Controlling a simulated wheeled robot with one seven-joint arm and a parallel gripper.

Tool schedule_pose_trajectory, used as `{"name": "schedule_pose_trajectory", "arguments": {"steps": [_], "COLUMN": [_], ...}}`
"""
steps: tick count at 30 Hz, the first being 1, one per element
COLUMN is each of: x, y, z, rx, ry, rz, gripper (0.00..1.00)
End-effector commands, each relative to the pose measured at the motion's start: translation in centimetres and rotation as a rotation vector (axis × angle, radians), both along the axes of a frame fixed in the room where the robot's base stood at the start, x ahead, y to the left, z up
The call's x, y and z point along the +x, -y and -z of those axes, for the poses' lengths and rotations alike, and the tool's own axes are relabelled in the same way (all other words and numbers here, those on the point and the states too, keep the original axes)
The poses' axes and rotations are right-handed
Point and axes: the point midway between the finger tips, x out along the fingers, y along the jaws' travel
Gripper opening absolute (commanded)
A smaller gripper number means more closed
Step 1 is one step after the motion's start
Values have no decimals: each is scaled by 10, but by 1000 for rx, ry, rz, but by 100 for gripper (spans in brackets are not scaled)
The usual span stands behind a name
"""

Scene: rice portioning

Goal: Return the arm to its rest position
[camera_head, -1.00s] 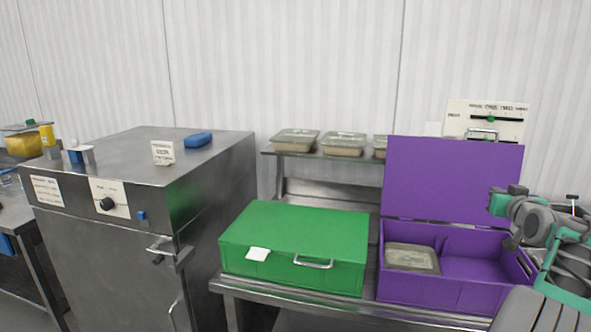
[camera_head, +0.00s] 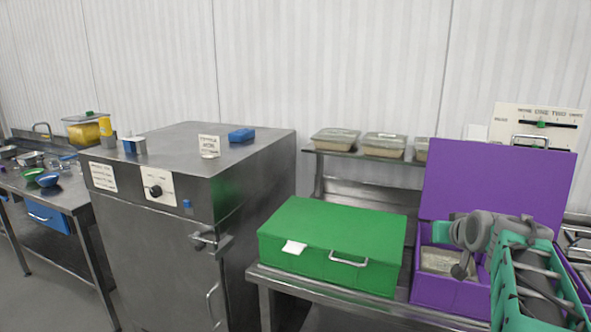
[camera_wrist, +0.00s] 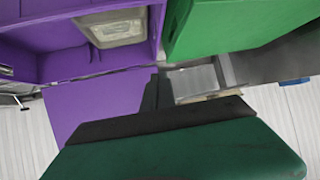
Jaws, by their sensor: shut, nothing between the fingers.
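My arm shows at the right of the head view, grey and green, in front of the open purple box (camera_head: 452,292). In the wrist view my gripper (camera_wrist: 157,82) points ahead as a dark narrow shape beyond a large green and black part of my own. Its fingers are together, with nothing seen between them. The gripper is over the region by the purple box and the closed green box (camera_head: 335,238), touching neither as far as I can tell. The fingertips are hard to make out in the head view.
A covered rice tray (camera_head: 440,261) lies inside the purple box, whose lid (camera_head: 495,190) stands up. Several similar trays (camera_head: 335,139) sit on a shelf behind. A steel cabinet (camera_head: 150,250) stands left, with a blue block (camera_head: 241,135) on top. A worktable stands far left.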

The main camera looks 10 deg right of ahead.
Motion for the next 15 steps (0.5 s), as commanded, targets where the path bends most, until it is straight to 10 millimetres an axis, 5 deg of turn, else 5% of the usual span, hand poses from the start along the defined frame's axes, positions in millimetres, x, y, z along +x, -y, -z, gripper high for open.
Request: {"name": "schedule_pose_trajectory", "arguments": {"steps": [3, 9, 12, 15], "x": [-20, -111, -166, -206], "y": [-100, -233, -273, -293], "z": [33, 102, 133, 154], "rx": [41, 79, 78, 71], "ry": [-146, -437, -567, -658], "rz": [-97, -232, -281, -310], "gripper": [0, 0, 0, 0]}}
